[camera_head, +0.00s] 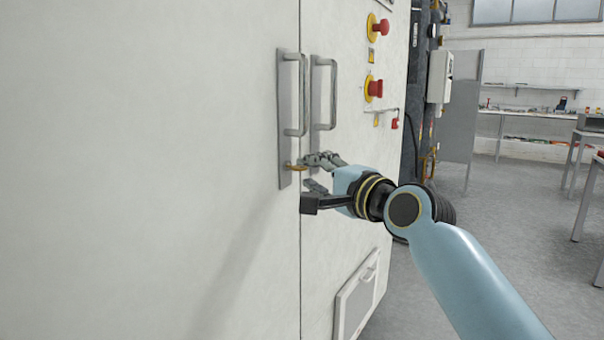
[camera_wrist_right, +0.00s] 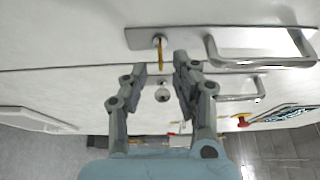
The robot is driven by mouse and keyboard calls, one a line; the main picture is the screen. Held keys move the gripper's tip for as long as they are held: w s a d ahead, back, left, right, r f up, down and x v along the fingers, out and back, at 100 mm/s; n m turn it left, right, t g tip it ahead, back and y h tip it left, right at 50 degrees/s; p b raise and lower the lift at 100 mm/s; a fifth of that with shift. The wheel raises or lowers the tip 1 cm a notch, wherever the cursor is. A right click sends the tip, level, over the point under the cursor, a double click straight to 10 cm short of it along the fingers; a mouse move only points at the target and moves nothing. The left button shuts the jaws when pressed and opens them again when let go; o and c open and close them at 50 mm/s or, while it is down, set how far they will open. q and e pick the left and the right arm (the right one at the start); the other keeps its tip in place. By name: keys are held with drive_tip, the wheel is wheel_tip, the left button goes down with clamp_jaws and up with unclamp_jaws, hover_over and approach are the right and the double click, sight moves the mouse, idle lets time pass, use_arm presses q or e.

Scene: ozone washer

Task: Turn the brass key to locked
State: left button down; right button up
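The brass key (camera_head: 297,166) sticks out of the lock at the lower end of the left door's metal handle plate (camera_head: 284,120). It also shows in the right wrist view (camera_wrist_right: 160,54), with its bow seen edge-on as a thin strip. My right gripper (camera_head: 315,173) is at the key, coming from the right. In the right wrist view, its two grey fingers (camera_wrist_right: 160,75) are apart, one on each side of the key's outer end, with visible gaps. Whether a fingertip touches the key I cannot tell. My left gripper is not in view.
Two vertical bar handles (camera_head: 303,95) stand out just above the key. A round silver lock (camera_wrist_right: 162,95) shows between my fingers in the wrist view. Red buttons (camera_head: 375,88) sit higher on the cabinet. Open floor (camera_head: 490,215) lies to the right.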

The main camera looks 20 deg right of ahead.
sight(303, 168)
drive_tip(key=shift+x, duration=1.85)
drive_tip(key=shift+a, duration=0.1)
drive_tip(key=shift+s, duration=0.1)
clamp_jaws()
